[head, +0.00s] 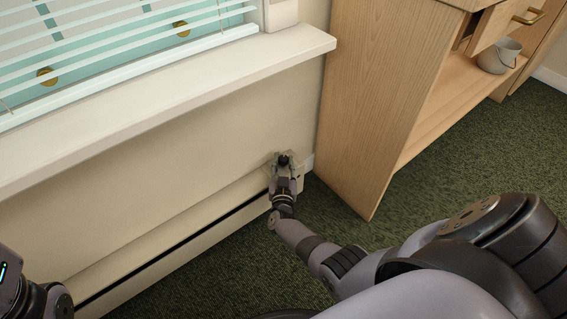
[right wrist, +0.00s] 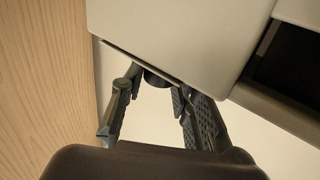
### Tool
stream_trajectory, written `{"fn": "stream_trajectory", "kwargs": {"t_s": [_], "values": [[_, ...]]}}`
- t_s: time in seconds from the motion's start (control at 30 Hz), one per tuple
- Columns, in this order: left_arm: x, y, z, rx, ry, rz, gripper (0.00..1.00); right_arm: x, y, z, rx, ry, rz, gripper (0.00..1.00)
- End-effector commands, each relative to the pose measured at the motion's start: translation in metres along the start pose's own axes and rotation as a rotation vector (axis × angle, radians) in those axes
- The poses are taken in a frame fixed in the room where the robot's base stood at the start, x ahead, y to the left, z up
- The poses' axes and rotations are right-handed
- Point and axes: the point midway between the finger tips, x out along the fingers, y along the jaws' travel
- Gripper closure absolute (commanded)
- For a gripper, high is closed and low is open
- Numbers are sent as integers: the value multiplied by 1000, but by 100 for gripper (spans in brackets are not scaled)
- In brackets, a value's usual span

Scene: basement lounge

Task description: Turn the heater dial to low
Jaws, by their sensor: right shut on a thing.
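The heater (head: 170,245) is a long, low cream baseboard unit with a dark slot, running along the wall under the window. My right gripper (head: 283,162) is at its right end, close to the cabinet. The right wrist view shows the heater's pale end box (right wrist: 175,35) and a dark round dial (right wrist: 155,79), partly hidden by the box edge. My right gripper (right wrist: 155,95) has its two fingers on either side of the dial, shut on it. The dial's markings and setting cannot be seen. Part of my left arm shows at the lower left of the head view; its gripper does not show.
A wooden cabinet (head: 365,90) stands just right of the heater's end, and its side panel (right wrist: 40,80) is close to my right gripper. A grey bucket (head: 497,57) sits on its shelf. The window sill (head: 150,110) juts out above. Green carpet (head: 430,180) is clear in front.

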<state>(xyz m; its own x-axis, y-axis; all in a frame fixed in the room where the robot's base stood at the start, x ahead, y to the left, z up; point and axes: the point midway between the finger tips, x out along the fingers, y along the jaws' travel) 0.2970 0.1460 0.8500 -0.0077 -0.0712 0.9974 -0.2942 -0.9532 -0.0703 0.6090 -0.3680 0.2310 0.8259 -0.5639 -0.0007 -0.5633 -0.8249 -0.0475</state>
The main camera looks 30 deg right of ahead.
Motion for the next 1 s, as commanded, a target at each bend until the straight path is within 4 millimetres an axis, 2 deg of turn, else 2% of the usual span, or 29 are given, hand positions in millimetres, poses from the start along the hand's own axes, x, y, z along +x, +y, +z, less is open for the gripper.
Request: {"fn": "stream_trajectory", "kwargs": {"t_s": [0.07, 0.1, 0.37, 0.73, 0.87, 1.0], "values": [[0, 0, 0, 0, 0, 0, 0, 0, -1, 0, 2, 0, -3, 100], [0, 0, 0, 0, 0, 0, 0, 0, -1, 0, 2, 0, -3, 69], [0, 0, 0, 0, 0, 0, 0, 0, -1, -1, 1, 1, -2, 52], [1, -1, -1, 2, 5, -1, 0, -3, 0, 0, 2, -1, -2, 52], [1, -1, 0, 1, 3, -1, 0, -15, -1, 1, 3, -2, -3, 52], [1, 0, 0, 1, 2, 0, 0, -37, 0, 2, 4, -4, -1, 52]]}}
